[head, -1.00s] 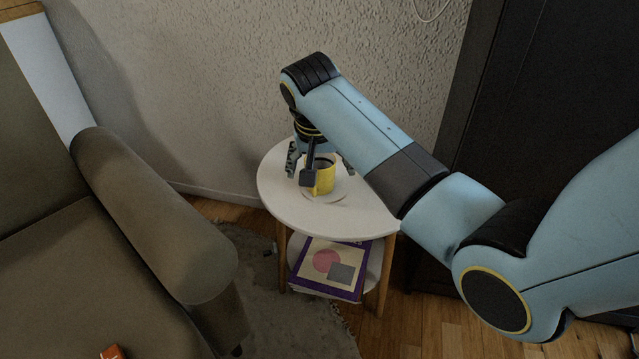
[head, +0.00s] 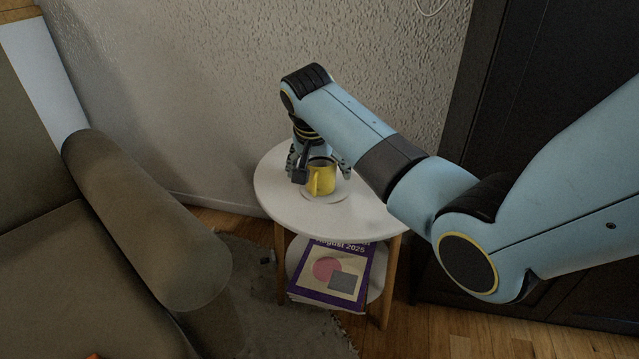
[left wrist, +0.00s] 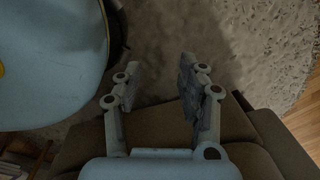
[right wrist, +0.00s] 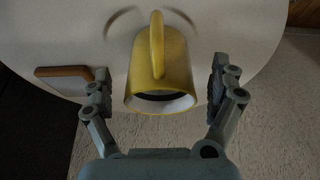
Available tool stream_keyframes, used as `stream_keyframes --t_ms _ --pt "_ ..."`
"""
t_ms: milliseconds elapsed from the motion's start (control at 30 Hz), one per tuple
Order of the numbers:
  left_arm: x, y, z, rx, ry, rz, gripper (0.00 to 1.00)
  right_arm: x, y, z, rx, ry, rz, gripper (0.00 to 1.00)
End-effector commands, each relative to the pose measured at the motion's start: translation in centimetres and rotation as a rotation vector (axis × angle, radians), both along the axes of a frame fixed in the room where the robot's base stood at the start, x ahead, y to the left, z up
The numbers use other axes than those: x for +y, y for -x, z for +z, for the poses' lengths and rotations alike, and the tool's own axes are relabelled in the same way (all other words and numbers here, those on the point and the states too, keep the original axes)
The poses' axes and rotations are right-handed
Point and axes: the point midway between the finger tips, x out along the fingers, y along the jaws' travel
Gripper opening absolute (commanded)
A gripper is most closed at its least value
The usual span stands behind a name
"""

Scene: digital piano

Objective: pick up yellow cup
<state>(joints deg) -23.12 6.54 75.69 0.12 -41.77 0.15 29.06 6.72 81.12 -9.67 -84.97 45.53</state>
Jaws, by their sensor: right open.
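The yellow cup (head: 321,181) stands upright on a saucer (head: 338,196) on the small round white table (head: 285,205). My right gripper (head: 318,168) is at the cup, with its fingers on either side of it. In the right wrist view the cup (right wrist: 160,68) lies between the open fingers of my right gripper (right wrist: 157,90), with a gap on each side. The cup's handle points away from the gripper's palm. My left gripper (left wrist: 158,85) shows only in the left wrist view; it is open and empty.
Purple-edged magazines (head: 335,275) lie on the table's lower shelf. A brown armchair (head: 150,220) stands at the left, a dark cabinet (head: 560,100) at the right. A wood-edged coaster-like item (right wrist: 68,80) lies near the cup. The textured wall is close behind the table.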

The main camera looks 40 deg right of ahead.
Motion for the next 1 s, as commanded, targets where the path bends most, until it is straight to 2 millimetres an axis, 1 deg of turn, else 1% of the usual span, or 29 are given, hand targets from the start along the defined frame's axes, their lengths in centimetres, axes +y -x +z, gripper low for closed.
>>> stream_keyframes --t_ms 33,133,300,467,567,900,967,1000 --pt "-0.2 -0.5 0.3 -0.002 0.001 -0.001 0.40 -0.2 -0.1 -0.8 0.002 0.001 0.000 0.93" --pt "-0.5 -1.4 1.1 -0.004 0.002 -0.003 0.40 -0.4 -0.3 -1.3 0.001 0.001 0.001 0.93" --pt "-0.6 -2.0 1.8 -0.006 0.003 -0.004 0.40 -0.5 -0.4 -1.5 -0.001 0.001 0.000 0.93" --pt "-0.6 -2.0 1.8 -0.006 0.003 -0.004 0.40 -0.5 -0.4 -1.5 -0.001 0.001 0.000 0.93" --pt "-0.6 -2.0 1.8 -0.006 0.003 -0.004 0.40 -0.5 -0.4 -1.4 -0.001 0.001 0.000 0.82" --pt "-0.6 -2.0 1.8 -0.006 0.003 -0.004 0.40 -0.4 -0.4 -1.5 -0.001 0.001 0.000 0.38" --pt "-0.7 -2.0 1.8 -0.006 0.003 -0.004 0.40 -0.4 -0.4 -1.5 -0.001 0.001 0.000 0.30" --pt "-0.7 -2.0 1.8 -0.005 0.004 -0.004 0.40 -0.4 -0.4 -1.4 -0.001 0.001 0.000 0.30"
